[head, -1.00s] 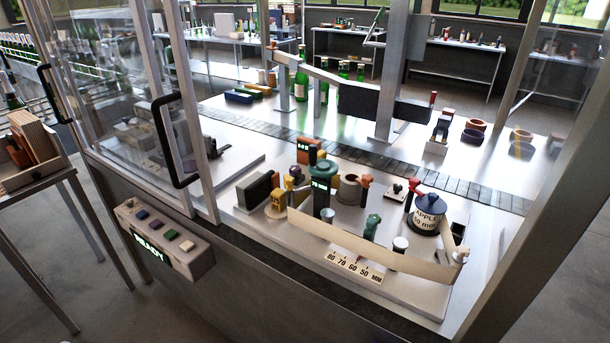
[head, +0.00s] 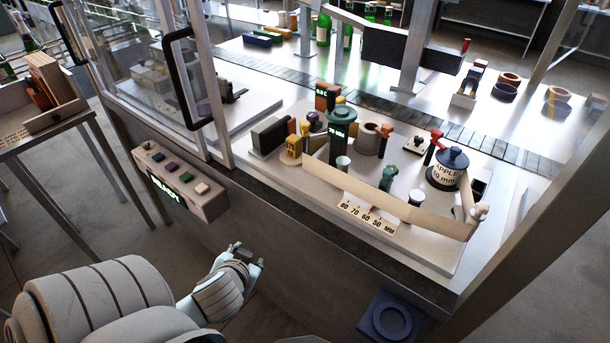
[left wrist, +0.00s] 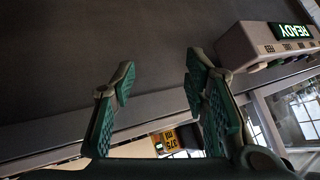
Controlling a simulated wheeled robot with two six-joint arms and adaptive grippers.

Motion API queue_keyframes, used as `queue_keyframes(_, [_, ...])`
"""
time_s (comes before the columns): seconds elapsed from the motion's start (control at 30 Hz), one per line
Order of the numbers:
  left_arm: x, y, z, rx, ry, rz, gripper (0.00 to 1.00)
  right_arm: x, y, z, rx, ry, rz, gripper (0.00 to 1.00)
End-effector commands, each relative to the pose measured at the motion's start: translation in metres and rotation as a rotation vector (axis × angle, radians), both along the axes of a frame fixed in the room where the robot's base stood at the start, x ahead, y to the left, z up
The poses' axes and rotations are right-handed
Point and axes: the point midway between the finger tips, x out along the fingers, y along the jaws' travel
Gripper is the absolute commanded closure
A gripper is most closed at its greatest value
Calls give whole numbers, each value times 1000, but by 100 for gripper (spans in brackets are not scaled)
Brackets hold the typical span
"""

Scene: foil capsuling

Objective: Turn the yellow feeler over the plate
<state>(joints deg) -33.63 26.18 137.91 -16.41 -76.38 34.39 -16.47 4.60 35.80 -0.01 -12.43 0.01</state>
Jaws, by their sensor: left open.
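A yellow part (head: 291,150), which looks like the feeler, stands at the left of the station inside the machine, beside a dark block (head: 269,135). A pale metal plate (head: 425,245) lies under the station parts. My left gripper (head: 248,254) is open and empty, outside the machine, below and in front of its front edge, well apart from the yellow part. In the left wrist view its two fingers (left wrist: 160,75) are spread with nothing between the tips. A yellow-and-black part (left wrist: 180,138) shows low behind them, partly hidden. My right gripper is not in view.
A button box (head: 180,182) reading READY juts from the machine's front. A cream strip (head: 400,208) curves along the station's front. A glass door with a black handle (head: 170,75) stands left of the opening. A blue pad (head: 390,316) is low at the front right.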

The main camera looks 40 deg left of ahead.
Motion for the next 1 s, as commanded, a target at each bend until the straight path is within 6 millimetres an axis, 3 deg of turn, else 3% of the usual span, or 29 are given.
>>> queue_keyframes(0.03, [19, 23, 25, 56, -127, 22, 59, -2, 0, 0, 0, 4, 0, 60])
queue_keyframes(0.13, [62, 51, 82, 100, -420, 13, 59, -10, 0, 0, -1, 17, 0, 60])
queue_keyframes(0.2, [89, 54, 119, 89, -598, -50, 59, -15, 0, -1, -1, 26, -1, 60])
queue_keyframes(0.3, [118, 42, 161, 31, -774, -176, 59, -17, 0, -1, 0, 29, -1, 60])
queue_keyframes(0.37, [129, 33, 176, -8, -832, -242, 59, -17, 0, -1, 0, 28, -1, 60])
queue_keyframes(0.57, [156, 29, 184, -51, -882, -293, 59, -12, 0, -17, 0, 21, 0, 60])
queue_keyframes(0.73, [196, 36, 184, -57, -889, -288, 59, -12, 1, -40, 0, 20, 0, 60])
queue_keyframes(1.0, [262, 49, 188, -60, -880, -285, 59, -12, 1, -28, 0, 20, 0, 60])
